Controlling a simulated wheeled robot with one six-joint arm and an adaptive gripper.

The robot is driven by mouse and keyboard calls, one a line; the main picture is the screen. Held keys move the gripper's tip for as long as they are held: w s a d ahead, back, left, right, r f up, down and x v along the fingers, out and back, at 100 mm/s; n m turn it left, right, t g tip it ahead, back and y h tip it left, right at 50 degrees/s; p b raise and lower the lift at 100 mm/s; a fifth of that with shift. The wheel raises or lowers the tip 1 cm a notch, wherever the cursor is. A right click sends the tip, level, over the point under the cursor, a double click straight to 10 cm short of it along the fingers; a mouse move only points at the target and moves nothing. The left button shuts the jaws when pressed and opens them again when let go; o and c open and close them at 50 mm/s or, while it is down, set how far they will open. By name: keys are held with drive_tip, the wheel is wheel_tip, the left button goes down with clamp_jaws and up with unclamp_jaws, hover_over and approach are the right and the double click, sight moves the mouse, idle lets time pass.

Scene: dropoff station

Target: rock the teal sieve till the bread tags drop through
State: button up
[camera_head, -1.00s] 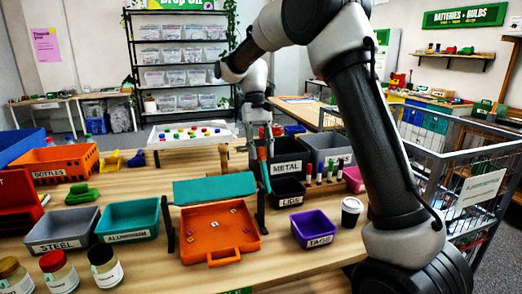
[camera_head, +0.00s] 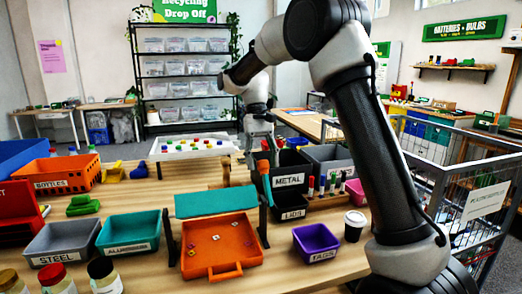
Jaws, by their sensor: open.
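The teal sieve (camera_head: 215,201) hangs between two dark uprights above the back of an orange tray (camera_head: 222,269). Its teal side faces me, so its inside is hidden. Several small bread tags (camera_head: 215,237) lie on the tray floor. My gripper (camera_head: 262,152) is open, pointing down behind and above that right end. It looks empty and apart from the sieve, though depth is hard to judge.
A purple TAGS bin (camera_head: 316,241) and a cup (camera_head: 354,226) stand right of the tray. METAL (camera_head: 289,181) and LIDS (camera_head: 291,214) bins are behind. STEEL (camera_head: 62,239) and ALUMINIUM (camera_head: 128,234) bins are left, with jars in front.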

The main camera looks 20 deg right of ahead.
drive_tip(key=v, duration=1.1)
drive_tip(key=shift+r, duration=0.2)
drive_tip(key=shift+w, duration=0.1)
idle(0.6)
